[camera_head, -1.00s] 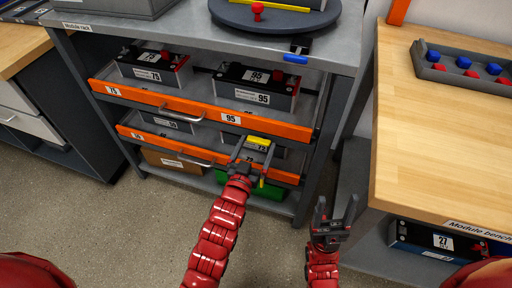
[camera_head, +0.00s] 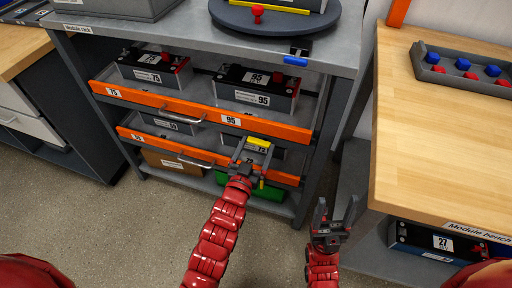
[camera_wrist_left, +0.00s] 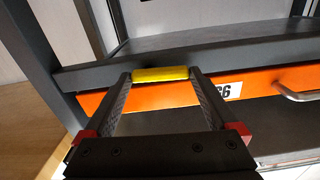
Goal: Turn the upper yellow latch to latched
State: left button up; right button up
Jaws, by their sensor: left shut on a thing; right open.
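The upper yellow latch (camera_head: 259,143) is at the right side of the rack, by the right end of the orange drawer fronts. My left gripper (camera_head: 254,148) is shut on it. In the left wrist view the yellow latch (camera_wrist_left: 160,74) lies crosswise between the two fingertips, in front of an orange drawer front (camera_wrist_left: 255,85); its pivot is hidden. A second small yellow piece (camera_head: 262,183) shows lower down, partly beside my gripper. My right gripper (camera_head: 336,212) is open and empty, in front of the bench's left side.
The module rack (camera_head: 340,60) holds labelled battery modules, such as module 95 (camera_head: 283,100), on orange-fronted drawers. A green bin (camera_head: 236,187) and a cardboard box (camera_head: 165,160) sit at the bottom. The wooden bench (camera_head: 440,140) stands right. The floor in front is clear.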

pick_arm(q)
jog(key=m, duration=0.3)
jog(key=shift+d+r+p, duration=0.1)
jog(key=shift+r+p, duration=0.1)
jog(key=shift+p, duration=0.2)
jog(key=m, duration=0.3)
jog(key=shift+d+r+m, duration=0.1)
jog(key=shift+r+m, duration=0.05)
jog(key=shift+m, duration=0.15)
jog(key=m, duration=0.3)
jog(key=m+b, duration=0.1)
jog(key=m, duration=0.1)
jog(key=shift+s+d+r, duration=0.15)
jog(key=shift+d, duration=0.1)
jog(key=m, duration=0.5)
jog(key=shift+s+d+r+m, duration=0.1)
jog(key=shift+d+m, duration=0.25)
jog(key=shift+m, duration=0.05)
jog(key=o, duration=1)
